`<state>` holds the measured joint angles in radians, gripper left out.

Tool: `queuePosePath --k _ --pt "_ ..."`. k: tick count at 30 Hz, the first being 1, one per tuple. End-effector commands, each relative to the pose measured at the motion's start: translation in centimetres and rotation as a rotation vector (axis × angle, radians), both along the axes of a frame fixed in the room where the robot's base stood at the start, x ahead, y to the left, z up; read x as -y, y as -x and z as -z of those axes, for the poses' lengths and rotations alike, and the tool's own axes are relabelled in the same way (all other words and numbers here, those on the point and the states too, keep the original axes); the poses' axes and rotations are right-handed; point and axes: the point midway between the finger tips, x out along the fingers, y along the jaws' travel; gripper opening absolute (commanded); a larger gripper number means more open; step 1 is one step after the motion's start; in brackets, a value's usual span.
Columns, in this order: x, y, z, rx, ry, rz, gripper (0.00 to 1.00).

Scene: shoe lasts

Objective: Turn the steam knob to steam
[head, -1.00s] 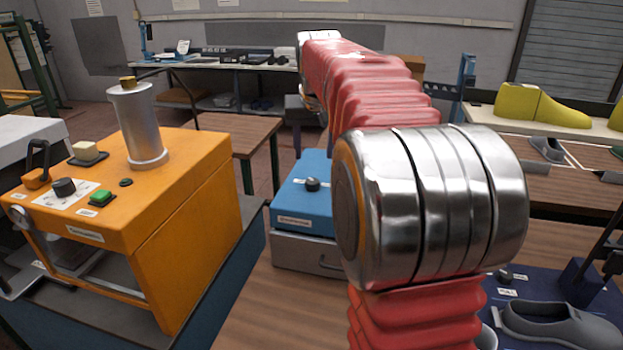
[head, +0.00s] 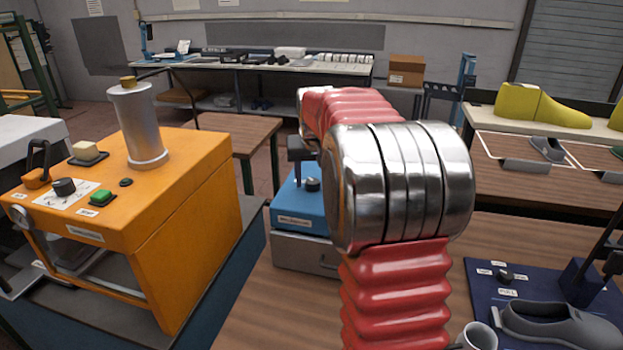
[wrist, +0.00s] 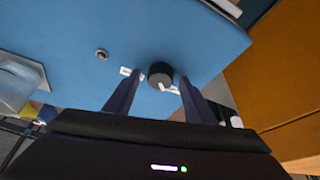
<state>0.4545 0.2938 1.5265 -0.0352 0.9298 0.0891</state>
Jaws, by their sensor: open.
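The black knob (head: 312,185) sits on top of the blue box (head: 300,212) near the middle. In the wrist view, the knob (wrist: 160,74) has a pale pointer mark and small white labels beside it, too small to read. My gripper (wrist: 159,80) is open, with its two dark fingers either side of the knob in that view. Whether they touch it or are still above it I cannot tell. In the head view my gripper (head: 300,150) shows as a dark shape over the box, partly hidden by my arm.
An orange machine (head: 190,210) with its own knob (head: 64,187) and a silver cylinder stands left of the blue box. A navy panel (head: 490,305) with a small knob, a grey shoe and a mug (head: 478,337) are at lower right. The wooden table between is clear.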

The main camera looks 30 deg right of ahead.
Motion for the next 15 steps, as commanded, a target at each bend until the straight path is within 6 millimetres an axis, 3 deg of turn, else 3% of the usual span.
queuePosePath --k 5,15 --pt "0.02 0.01 -0.01 0.000 0.000 0.000 0.50" --pt "0.03 0.02 -0.03 0.000 0.000 0.001 0.27"
